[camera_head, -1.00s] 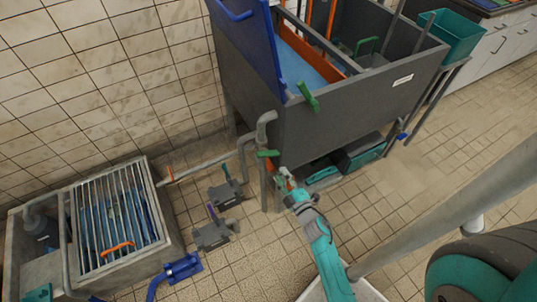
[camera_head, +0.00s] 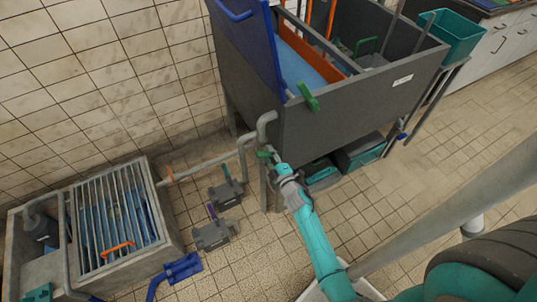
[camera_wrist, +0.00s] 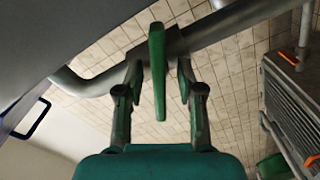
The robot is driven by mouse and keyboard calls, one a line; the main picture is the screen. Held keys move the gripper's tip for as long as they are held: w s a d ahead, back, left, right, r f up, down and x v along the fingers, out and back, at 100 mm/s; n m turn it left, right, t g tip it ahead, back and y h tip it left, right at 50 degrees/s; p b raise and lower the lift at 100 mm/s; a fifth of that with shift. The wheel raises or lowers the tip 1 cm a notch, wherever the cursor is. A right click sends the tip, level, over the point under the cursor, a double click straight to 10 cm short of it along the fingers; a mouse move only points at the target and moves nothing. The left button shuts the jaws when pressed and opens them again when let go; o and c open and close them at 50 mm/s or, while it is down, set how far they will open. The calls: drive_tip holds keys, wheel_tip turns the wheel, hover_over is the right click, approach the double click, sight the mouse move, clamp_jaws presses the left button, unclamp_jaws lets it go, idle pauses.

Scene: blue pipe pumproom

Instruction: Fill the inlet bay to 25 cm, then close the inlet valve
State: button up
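A green lever handle (camera_head: 262,154) sits on the grey pipe at the near corner of the grey tank (camera_head: 340,115). I cannot tell from the frames whether it is the inlet valve. My gripper (camera_head: 274,160) is at this lever. In the wrist view the lever (camera_wrist: 157,70) stands between my two open fingers (camera_wrist: 157,92), with a gap on each side. The tank's left bay shows a flat light-blue surface (camera_head: 292,66) beside an orange-edged divider. No level reading is legible. A second green handle (camera_head: 308,96) is on the tank's rim.
A concrete pit with a metal grating (camera_head: 112,215) lies at the left, joined by a pipe (camera_head: 200,167). Two grey pedal-like units (camera_head: 225,194) and a blue scoop-like piece (camera_head: 180,268) are on the floor. A teal bin (camera_head: 450,38) stands at upper right.

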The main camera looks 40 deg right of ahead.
drive_tip(key=shift+c, duration=0.2)
clamp_jaws()
drive_tip(key=shift+n, duration=2.7)
drive_tip(key=shift+o, duration=0.2)
unclamp_jaws()
